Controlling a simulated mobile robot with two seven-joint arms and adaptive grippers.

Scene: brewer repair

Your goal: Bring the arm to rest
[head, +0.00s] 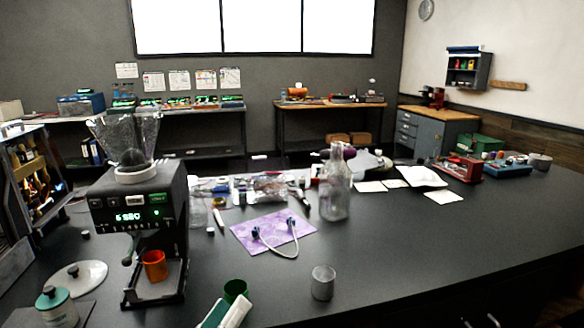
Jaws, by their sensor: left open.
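My left gripper is open, but I cannot make out its fingertips clearly in the head view. No gripper is visibly holding anything. My right gripper is not in view. The black brewer (139,210) stands upright on the dark counter at the left, with a lit green display and a clear hopper (124,138) on top. An orange cup (154,266) sits under its spout.
A purple mat (243,236) carries a white tube with blue ends (283,249). A teal-and-white object (226,314) lies at the bottom edge. The counter's right front (430,245) is clear.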

